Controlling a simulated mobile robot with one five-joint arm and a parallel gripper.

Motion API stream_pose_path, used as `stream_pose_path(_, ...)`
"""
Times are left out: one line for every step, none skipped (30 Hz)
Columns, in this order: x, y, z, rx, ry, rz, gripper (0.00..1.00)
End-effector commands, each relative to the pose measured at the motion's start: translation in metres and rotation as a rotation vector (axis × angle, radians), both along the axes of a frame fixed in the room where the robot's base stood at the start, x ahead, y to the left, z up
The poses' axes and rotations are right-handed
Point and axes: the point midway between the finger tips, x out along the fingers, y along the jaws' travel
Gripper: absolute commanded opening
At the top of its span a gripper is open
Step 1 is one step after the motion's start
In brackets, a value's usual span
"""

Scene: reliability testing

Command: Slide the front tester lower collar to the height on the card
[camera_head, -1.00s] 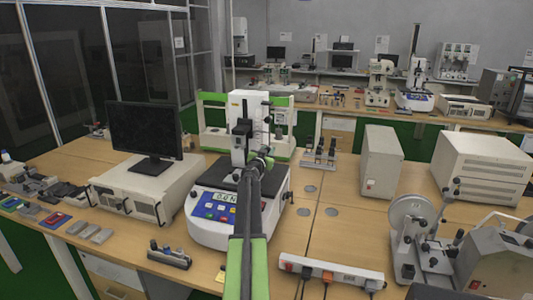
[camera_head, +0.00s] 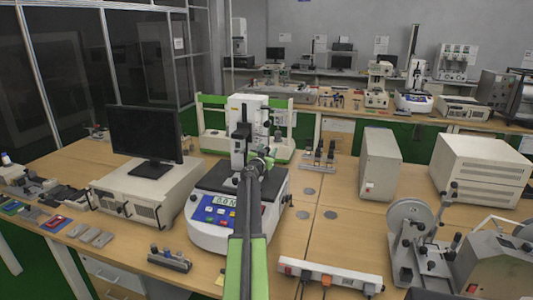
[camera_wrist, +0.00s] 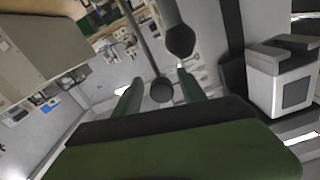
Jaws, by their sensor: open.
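The front tester (camera_head: 208,238) is a white machine with a blue keypad, a small display and an upright white column (camera_head: 249,108). Dark fittings sit on the column, but I cannot single out the lower collar. My gripper (camera_head: 258,160) is at the column's lower right side, small and partly hidden by my arm. In the wrist view my gripper (camera_wrist: 160,92) is open, with green fingers apart. A thin dark rod ending in a round black knob (camera_wrist: 162,90) shows between them; I cannot tell whether they touch it. A second dark knob (camera_wrist: 181,42) is above. I cannot identify the card.
A monitor (camera_head: 145,138) on a white case stands left of the tester. A power strip (camera_head: 330,277) lies at the front edge. A grey box (camera_head: 380,165) and a wheeled apparatus (camera_head: 412,230) stand right.

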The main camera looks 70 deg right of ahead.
Motion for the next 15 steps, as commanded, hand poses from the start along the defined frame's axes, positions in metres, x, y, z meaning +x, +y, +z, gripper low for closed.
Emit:
stream_pose_path(0.000,0.001,0.000,0.000,0.000,0.001,0.49)
stream_pose_path(0.000,0.003,0.000,0.000,0.000,0.001,0.49)
stream_pose_path(0.000,0.007,0.000,0.000,0.000,0.001,0.49)
stream_pose_path(-0.001,0.012,0.000,0.000,0.000,0.001,0.49)
stream_pose_path(-0.001,0.017,0.000,0.000,0.000,0.001,0.49)
stream_pose_path(-0.002,0.026,0.000,0.000,0.000,0.001,0.49)
stream_pose_path(-0.003,0.034,0.000,0.000,0.000,0.001,0.49)
stream_pose_path(-0.004,0.042,0.000,0.000,0.000,0.001,0.49)
stream_pose_path(-0.004,0.054,0.000,0.000,0.000,0.002,0.49)
stream_pose_path(-0.005,0.063,0.000,0.001,0.000,0.002,0.49)
stream_pose_path(-0.005,0.072,0.000,0.000,0.000,0.003,0.49)
stream_pose_path(-0.006,0.084,0.000,0.000,0.000,0.002,0.49)
stream_pose_path(-0.007,0.092,0.000,0.000,0.000,0.001,0.49)
stream_pose_path(-0.008,0.101,0.000,0.000,0.000,0.001,0.49)
stream_pose_path(-0.008,0.112,0.000,0.000,0.000,0.001,0.49)
